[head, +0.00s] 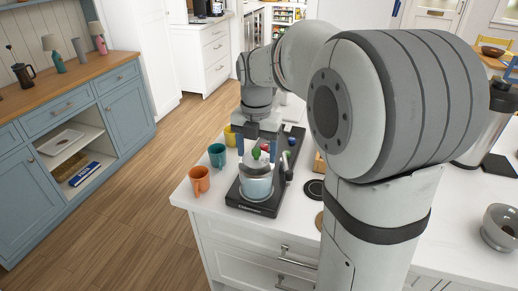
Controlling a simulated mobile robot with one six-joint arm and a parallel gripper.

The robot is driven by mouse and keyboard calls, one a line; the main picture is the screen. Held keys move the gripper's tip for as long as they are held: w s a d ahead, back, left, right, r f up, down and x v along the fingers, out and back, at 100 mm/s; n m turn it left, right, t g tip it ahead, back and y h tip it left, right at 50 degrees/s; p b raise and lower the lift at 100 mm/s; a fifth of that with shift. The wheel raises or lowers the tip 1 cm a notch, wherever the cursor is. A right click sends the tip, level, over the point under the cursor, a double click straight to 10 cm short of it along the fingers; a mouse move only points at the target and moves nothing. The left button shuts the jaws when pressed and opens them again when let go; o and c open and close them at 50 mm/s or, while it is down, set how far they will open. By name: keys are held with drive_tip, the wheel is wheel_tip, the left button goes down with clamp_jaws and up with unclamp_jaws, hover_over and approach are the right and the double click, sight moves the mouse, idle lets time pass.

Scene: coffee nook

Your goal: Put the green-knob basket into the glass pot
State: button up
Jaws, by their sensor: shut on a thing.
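The green-knob basket (256,168) is a pale, cone-like piece with a round green knob on top. It is at the mouth of the glass pot (257,189), and I cannot tell whether it rests in the pot or hangs just above it. The glass pot stands on the front of a black coffee machine base near the counter's front edge. My gripper (257,149) points down from above and is shut on the green-knob basket, with its fingers on either side of the knob. The exact contact is too small to see.
An orange mug (199,180), a teal mug (217,155) and a yellow mug (230,135) stand left of the coffee machine (283,172). Red and blue knobs show behind the gripper. My arm hides much of the counter's middle. A grey bowl (499,227) stands at right.

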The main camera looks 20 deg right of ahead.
drive_tip(key=shift+f+b, duration=0.35)
drive_tip(key=shift+f, duration=0.3)
drive_tip(key=o, duration=1)
drive_tip(key=shift+o, duration=0.2)
wheel_tip(320, 180, up, 8)
drive_tip(key=shift+f, duration=0.1)
